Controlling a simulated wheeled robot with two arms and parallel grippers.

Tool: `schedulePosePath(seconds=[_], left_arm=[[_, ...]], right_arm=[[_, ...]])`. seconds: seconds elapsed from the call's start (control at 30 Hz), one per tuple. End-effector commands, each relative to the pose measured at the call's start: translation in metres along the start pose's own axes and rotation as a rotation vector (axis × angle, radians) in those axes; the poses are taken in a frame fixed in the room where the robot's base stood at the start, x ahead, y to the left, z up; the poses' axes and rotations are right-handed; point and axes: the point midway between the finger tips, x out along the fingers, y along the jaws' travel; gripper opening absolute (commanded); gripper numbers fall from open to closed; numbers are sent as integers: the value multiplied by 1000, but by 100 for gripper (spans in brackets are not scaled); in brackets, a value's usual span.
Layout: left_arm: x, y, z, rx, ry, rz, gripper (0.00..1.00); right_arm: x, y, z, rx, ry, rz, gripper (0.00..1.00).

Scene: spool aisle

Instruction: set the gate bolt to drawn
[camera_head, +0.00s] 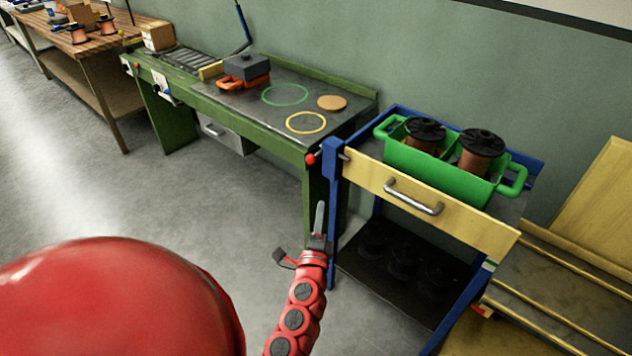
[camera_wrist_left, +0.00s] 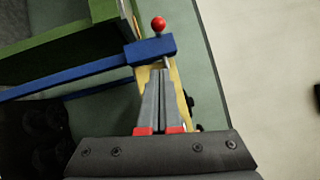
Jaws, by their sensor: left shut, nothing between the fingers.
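The gate is a yellow board (camera_head: 430,204) with a metal handle (camera_head: 413,197) across the front of a blue-framed cart. At its left end a bolt with a red ball knob (camera_head: 310,158) sticks out left of the blue post (camera_head: 332,170). A short metal length shows at the post's right side by the board. In the left wrist view the knob (camera_wrist_left: 158,23) shows beyond the post (camera_wrist_left: 150,50). My left gripper (camera_head: 320,206) is shut and empty, below the knob in the head view. Its fingertips (camera_wrist_left: 161,72) appear just short of the post. My right gripper is out of view.
A green crate (camera_head: 436,172) with two black-flanged copper spools stands on the cart behind the gate. A green workbench (camera_head: 250,110) adjoins on the left. Wooden furniture (camera_head: 560,290) stands at right. Grey floor (camera_head: 200,190) is clear at left.

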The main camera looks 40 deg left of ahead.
Motion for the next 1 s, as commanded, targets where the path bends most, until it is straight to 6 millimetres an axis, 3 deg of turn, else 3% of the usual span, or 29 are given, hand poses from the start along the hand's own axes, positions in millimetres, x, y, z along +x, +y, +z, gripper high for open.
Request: schedulePosePath(seconds=[0.17,0.57,0.73,1.0], left_arm=[[22,-5,1,-3,-2,-4,0],[102,-2,1,-3,-2,-1,0],[118,-2,20,-2,-2,-1,0],[126,-1,28,-1,2,-1,0]], right_arm=[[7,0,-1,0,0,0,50],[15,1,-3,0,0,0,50],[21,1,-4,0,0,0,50],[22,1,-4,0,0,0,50]])
